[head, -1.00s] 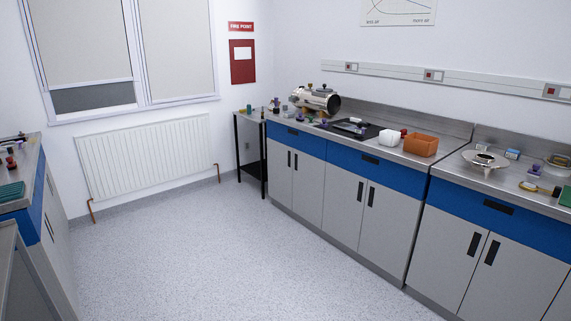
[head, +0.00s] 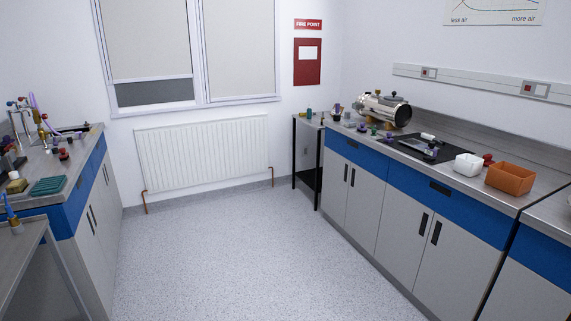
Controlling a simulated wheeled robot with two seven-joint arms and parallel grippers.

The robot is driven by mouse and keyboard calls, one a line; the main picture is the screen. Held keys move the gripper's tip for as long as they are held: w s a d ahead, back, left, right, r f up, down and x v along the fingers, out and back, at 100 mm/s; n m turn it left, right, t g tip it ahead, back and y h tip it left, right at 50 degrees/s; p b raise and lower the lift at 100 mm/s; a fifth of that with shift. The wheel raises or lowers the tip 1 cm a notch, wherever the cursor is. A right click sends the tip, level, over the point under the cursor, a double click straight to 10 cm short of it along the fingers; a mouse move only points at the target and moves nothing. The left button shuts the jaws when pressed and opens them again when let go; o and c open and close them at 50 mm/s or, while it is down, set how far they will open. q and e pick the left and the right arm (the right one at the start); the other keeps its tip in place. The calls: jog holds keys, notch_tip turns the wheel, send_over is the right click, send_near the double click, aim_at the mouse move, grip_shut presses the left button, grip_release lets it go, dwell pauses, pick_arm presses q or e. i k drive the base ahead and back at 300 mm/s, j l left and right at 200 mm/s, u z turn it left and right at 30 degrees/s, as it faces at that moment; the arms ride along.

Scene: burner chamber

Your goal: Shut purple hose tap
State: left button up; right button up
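On the left bench, a thin purple hose (head: 36,106) rises beside a group of metal taps (head: 20,112) with small red and blue handles. It is small and partly crowded by other fittings, so I cannot tell which tap belongs to the purple hose, or whether that tap is open or shut. Neither of my grippers is in view.
The left bench (head: 88,175) and the right bench (head: 450,215) flank a clear speckled floor (head: 215,245). A metal cylinder (head: 383,108), a black tray (head: 430,148), a white tub (head: 467,164) and an orange box (head: 510,179) stand on the right bench. A radiator (head: 203,155) is straight ahead.

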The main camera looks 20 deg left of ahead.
aim_at(55, 144)
jog(key=i+j+u, duration=0.15)
jog(key=i+u, duration=0.5)
jog(key=u, duration=0.15)
jog(key=i+u, duration=0.65)
jog(key=i, duration=0.25)
jog(key=i+l+u, duration=0.15)
jog(key=i+u, duration=0.15)
jog(key=i, duration=0.2)
jog(key=i+l+u, duration=0.3)
jog(key=i, duration=0.25)
jog(key=i+l+u, duration=0.45)
jog(key=u, duration=0.3)
jog(key=i+l+u, duration=0.1)
jog(key=u, duration=0.25)
jog(key=i+l+u, duration=0.1)
jog(key=l+u, duration=0.15)
jog(key=u, duration=0.15)
